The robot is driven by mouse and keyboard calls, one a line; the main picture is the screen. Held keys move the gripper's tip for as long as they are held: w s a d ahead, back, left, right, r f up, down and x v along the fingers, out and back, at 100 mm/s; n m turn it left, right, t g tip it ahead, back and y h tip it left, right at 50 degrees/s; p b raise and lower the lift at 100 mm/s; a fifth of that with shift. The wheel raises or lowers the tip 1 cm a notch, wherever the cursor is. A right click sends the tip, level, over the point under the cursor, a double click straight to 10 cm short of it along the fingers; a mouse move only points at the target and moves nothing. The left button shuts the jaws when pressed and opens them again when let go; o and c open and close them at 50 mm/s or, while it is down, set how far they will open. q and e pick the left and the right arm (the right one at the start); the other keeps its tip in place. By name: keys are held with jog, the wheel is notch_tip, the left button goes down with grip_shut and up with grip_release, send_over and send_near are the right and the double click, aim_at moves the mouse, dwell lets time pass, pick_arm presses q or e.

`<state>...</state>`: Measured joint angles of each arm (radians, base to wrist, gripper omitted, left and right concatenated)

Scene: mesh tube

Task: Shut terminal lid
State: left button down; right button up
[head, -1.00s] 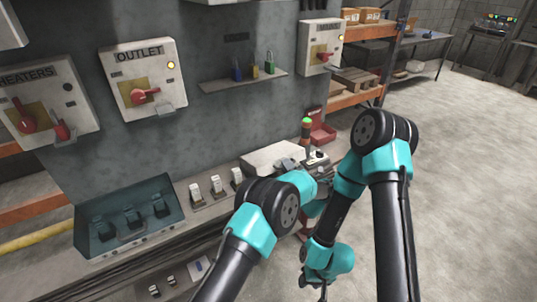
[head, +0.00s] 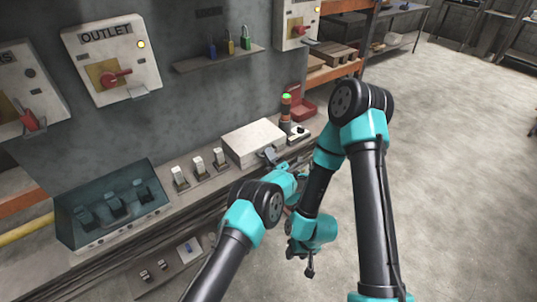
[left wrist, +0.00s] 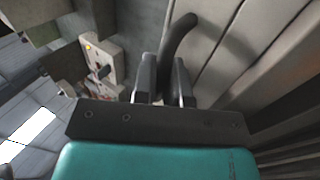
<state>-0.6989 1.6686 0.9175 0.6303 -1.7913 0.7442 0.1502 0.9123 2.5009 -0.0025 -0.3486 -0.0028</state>
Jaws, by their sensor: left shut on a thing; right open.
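A pale box with a flat top, seemingly the terminal box with its lid (head: 252,141), sits on the bench near the wall. The top looks level in the head view; I cannot tell whether a gap remains at its front edge. My left gripper (head: 270,155) is at the front right edge of this box. In the left wrist view its two dark fingers (left wrist: 164,82) are close around a dark curved bar (left wrist: 178,36), beside pale panels. My right gripper (head: 309,270) hangs lower, pointing down in front of the bench, open and apart from the box.
A teal see-through case (head: 112,208) with several switches stands at the bench's left. Pale switches (head: 200,166) stand between it and the box. A signal lamp (head: 286,106) and a red bin (head: 302,103) are behind right. Floor at right is clear.

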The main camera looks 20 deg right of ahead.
pick_arm(q)
jog(key=shift+f, duration=0.25)
jog(key=c, duration=1.5)
grip_release()
jog(key=shift+w, duration=0.1)
jog(key=shift+r, duration=0.15)
